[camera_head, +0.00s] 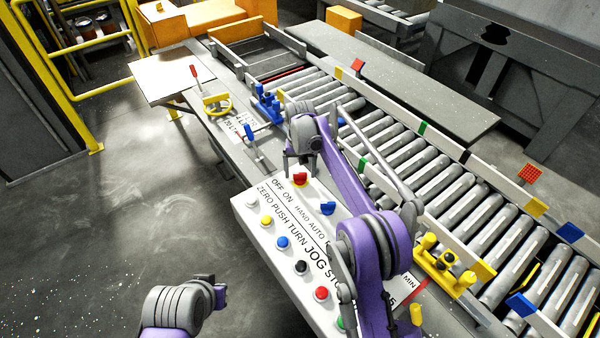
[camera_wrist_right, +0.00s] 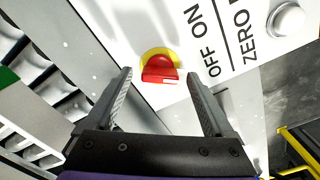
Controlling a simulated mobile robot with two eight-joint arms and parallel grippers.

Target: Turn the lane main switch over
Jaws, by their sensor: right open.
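The lane main switch is a red rotary knob (camera_head: 300,179) on a yellow base, next to the words OFF ON on the white control panel (camera_head: 247,212). In the right wrist view the red knob (camera_wrist_right: 160,70) lies just beyond and between the fingertips, not touched as far as I can see. My right gripper (camera_head: 300,170) is open above the knob, and its two fingers also show in the right wrist view (camera_wrist_right: 160,85). My left gripper (camera_head: 221,292) is at the lower left, away from the panel; its jaw opening is not clear.
A blue knob (camera_head: 327,208) and several coloured push buttons (camera_head: 282,242) sit close by on the panel. The roller conveyor (camera_head: 420,180) runs along the right. A yellow handwheel (camera_head: 217,104) and a red-handled lever (camera_head: 195,76) stand farther back. The floor at left is open.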

